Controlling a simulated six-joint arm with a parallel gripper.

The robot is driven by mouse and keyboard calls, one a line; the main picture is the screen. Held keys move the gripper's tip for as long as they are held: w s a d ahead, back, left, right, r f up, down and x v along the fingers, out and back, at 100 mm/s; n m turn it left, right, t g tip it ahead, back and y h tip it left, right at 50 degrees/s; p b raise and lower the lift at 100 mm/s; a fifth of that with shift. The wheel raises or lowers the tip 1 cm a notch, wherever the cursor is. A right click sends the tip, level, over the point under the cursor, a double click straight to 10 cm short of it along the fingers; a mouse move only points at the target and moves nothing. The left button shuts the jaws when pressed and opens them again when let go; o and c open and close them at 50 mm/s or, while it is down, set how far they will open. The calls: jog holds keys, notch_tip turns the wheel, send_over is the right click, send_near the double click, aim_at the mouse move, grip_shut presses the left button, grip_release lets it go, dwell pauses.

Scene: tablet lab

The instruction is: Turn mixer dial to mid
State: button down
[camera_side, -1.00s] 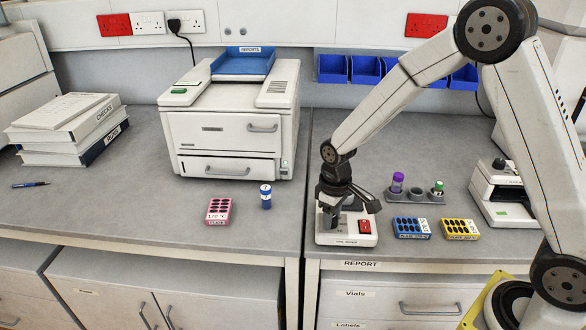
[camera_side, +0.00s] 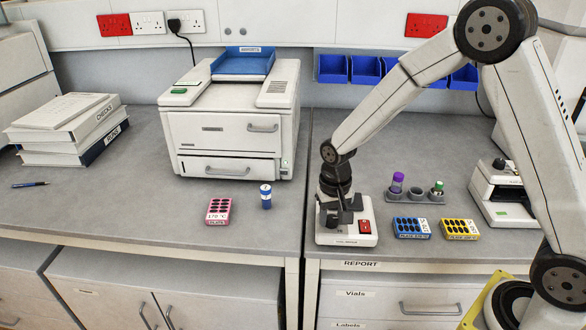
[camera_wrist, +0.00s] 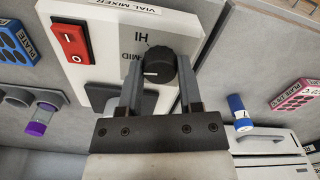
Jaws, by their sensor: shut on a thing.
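The vial mixer (camera_side: 347,239) is a white box on the bench with a red rocker switch (camera_wrist: 72,39). Its black round dial (camera_wrist: 157,66) has a white pointer line and sits between my fingertips in the wrist view. My gripper (camera_wrist: 157,76) is shut on the dial from both sides. The pointer line faces left in the wrist view, towards the MID label and slightly below it. The HI label is above MID there; the lettering is upside down. In the side view my gripper (camera_side: 338,215) points down over the mixer and hides the dial.
A pink plate (camera_side: 217,210) and a blue-capped vial (camera_side: 266,196) stand left of the mixer. A blue plate (camera_side: 411,228), a yellow plate (camera_side: 460,229) and a grey vial rack (camera_side: 416,195) are to its right. A white printer (camera_side: 232,130) stands behind left.

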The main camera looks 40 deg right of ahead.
aim_at(332, 218)
dwell(0.4)
jog(key=shift+c, duration=1.3)
grip_release()
jog(key=shift+r, duration=0.15)
jog(key=shift+r, duration=3.8)
jog(key=s+f+n+t, duration=0.1)
jog(key=s+n, duration=0.1)
jog(key=s, duration=0.4)
jog(key=s+d+n+t, duration=0.1)
jog(key=s+n, duration=0.2)
jog(key=s, duration=0.4)
jog(key=shift+f+t, duration=0.3)
jog(key=shift+f, duration=0.1)
